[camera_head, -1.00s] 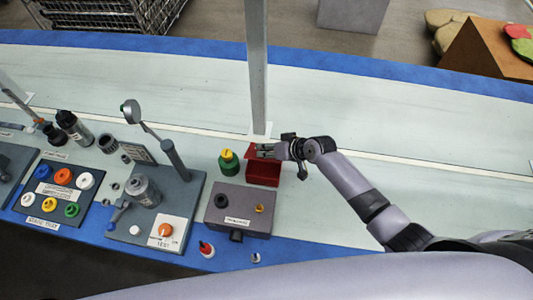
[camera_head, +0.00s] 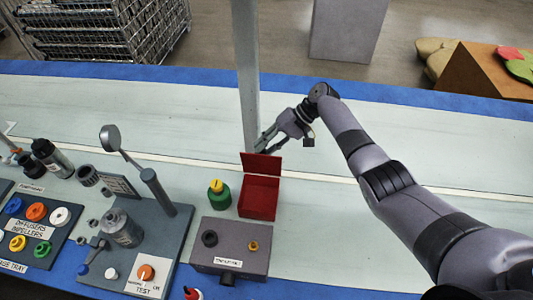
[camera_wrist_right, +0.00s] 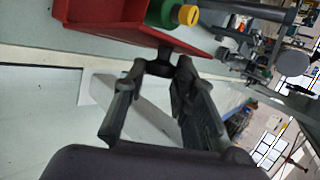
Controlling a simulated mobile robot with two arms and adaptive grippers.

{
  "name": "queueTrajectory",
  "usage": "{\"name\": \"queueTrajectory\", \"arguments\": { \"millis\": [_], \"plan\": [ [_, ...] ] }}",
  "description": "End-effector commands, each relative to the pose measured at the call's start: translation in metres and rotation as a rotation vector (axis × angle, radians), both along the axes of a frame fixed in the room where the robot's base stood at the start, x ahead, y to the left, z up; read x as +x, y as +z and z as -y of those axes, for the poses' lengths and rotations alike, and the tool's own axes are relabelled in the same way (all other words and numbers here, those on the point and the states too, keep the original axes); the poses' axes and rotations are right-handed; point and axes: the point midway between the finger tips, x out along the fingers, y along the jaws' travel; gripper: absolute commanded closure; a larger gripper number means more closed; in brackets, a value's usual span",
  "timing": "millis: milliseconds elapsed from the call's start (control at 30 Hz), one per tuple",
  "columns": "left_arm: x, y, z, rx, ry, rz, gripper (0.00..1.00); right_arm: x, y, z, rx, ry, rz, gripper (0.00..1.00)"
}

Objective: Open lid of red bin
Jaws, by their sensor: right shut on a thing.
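The red bin (camera_head: 259,197) stands on the pale table in the head view, with its inside showing. Its lid (camera_head: 262,163) stands up steeply along the far edge. My right gripper (camera_head: 262,147) is at the lid's upper edge, shut on the lid, with the arm coming in from the right. In the right wrist view the two dark fingers (camera_wrist_right: 160,68) converge at the edge of the red lid (camera_wrist_right: 125,28). The exact contact is hard to see. My left gripper is in neither view.
A green bottle with a yellow cap (camera_head: 218,193) stands just left of the bin. A grey box (camera_head: 230,245) is in front. A test stand (camera_head: 140,235) is at left. A pale post (camera_head: 246,75) rises behind the bin.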

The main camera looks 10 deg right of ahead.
Motion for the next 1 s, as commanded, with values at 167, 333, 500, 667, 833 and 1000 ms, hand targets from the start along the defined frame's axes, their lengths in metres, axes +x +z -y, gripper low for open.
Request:
{"name": "queueTrajectory", "arguments": {
  "millis": [167,333,500,667,833,1000],
  "plan": [
    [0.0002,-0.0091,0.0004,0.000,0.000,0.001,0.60,0.0006,-0.0028,-0.0004,0.015,0.000,-0.045,1.00],
    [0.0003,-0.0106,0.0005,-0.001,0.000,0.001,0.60,0.0002,-0.0024,0.0000,0.019,0.000,-0.062,1.00],
    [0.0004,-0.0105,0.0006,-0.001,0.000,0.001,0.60,0.0001,-0.0022,0.0001,0.020,0.000,-0.065,1.00],
    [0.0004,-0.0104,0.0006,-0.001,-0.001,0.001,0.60,0.0001,-0.0024,0.0001,0.020,0.000,-0.065,1.00],
    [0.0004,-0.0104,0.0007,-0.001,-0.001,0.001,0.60,0.0000,-0.0024,0.0000,0.020,0.000,-0.065,0.66],
    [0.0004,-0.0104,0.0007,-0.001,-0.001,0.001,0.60,-0.0001,-0.0024,0.0000,0.020,0.000,-0.065,0.56]
  ]
}}
